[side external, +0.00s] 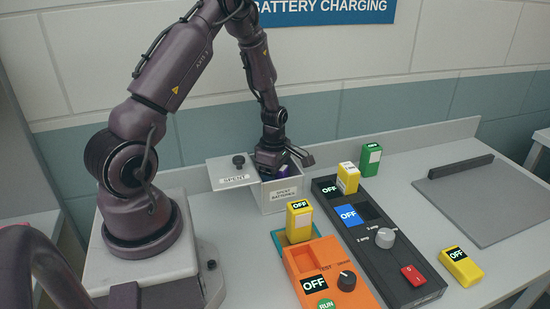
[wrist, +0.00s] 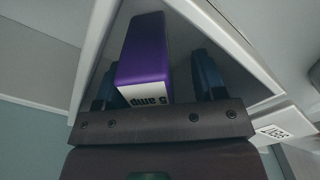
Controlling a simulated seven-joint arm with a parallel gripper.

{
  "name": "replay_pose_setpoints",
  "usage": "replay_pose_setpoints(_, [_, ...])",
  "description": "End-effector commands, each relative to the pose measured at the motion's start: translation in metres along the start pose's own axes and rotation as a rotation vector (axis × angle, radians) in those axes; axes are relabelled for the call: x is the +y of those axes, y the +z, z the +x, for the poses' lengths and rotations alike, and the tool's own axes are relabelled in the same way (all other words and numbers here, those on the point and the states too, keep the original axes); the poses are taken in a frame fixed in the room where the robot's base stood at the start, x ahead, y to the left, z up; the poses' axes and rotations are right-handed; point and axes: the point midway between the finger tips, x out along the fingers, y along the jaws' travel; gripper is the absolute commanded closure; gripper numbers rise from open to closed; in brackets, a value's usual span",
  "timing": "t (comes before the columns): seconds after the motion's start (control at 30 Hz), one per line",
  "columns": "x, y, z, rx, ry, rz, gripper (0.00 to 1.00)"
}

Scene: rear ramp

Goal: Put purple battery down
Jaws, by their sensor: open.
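The purple battery (wrist: 147,60) lies inside the white spent-batteries box (side external: 268,203). Its "5 amp" label end faces my gripper in the wrist view. My gripper (wrist: 155,85) reaches down into the box, with one finger on each side of the battery. The fingers are open, with a visible gap on the right side of the battery; the left side is closer. In the side external view my gripper (side external: 282,168) is at the box's mouth, and the battery is mostly hidden there. I cannot tell whether it touches the box floor.
The box's "SPENT" lid (side external: 232,179) is slid to the left. An orange device (side external: 325,268), a black charger (side external: 385,240), yellow batteries (side external: 299,220) (side external: 461,266) (side external: 348,178) and a green battery (side external: 370,160) stand to the right. A grey mat (side external: 490,205) lies at far right.

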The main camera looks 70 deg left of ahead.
Motion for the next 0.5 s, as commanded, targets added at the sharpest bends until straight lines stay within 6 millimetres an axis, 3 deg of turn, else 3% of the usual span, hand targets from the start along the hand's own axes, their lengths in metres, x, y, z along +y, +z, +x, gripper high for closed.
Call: replay_pose_setpoints(0.5, [0.002, 0.001, -0.106, -0.003, 0.012, 0.002, 0.36])
